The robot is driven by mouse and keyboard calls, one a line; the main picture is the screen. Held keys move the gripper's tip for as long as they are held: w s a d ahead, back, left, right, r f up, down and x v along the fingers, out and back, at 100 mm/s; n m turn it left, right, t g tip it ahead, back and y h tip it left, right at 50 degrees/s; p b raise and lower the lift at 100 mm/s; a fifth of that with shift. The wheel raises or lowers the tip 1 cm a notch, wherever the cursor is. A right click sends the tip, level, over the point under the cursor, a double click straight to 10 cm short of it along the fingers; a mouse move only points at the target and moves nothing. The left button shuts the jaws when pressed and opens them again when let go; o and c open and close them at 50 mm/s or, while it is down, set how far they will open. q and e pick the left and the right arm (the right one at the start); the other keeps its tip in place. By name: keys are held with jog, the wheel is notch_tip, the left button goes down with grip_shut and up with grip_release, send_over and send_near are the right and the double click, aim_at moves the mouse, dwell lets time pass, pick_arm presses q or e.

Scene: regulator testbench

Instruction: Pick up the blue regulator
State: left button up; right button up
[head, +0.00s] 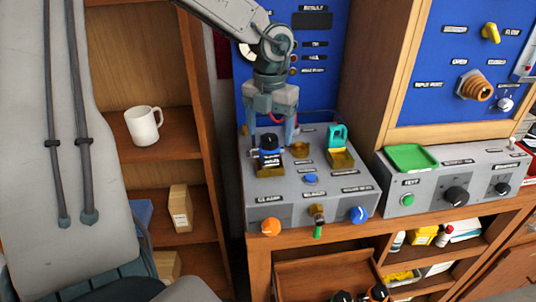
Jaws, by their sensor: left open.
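The blue regulator (269,156) has a black top and a blue band. It stands upright at a brass-coloured holder (270,169) on the left part of the grey test bench (300,190). My left gripper (272,146) points down from above, with its jaws open and one finger on each side of the regulator's top. I cannot tell whether either finger touches it. My right gripper is not in the head view.
A second brass holder (341,160) and a teal piece (338,134) are to the right on the bench. A green tray (411,157) lies on the neighbouring console. A blue panel (325,75) rises close behind.

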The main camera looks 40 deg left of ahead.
aim_at(269, 148)
pick_arm(q)
jog(key=shift+a+f, duration=0.1)
jog(key=shift+f, duration=0.5)
jog(key=shift+f+p, duration=0.9)
jog(key=shift+f, duration=1.6)
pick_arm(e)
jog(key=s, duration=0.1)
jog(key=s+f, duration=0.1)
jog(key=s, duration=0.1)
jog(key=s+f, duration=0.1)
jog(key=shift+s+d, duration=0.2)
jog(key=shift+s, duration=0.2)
pick_arm(q)
jog(key=shift+r, duration=0.1)
jog(key=c, duration=1.3)
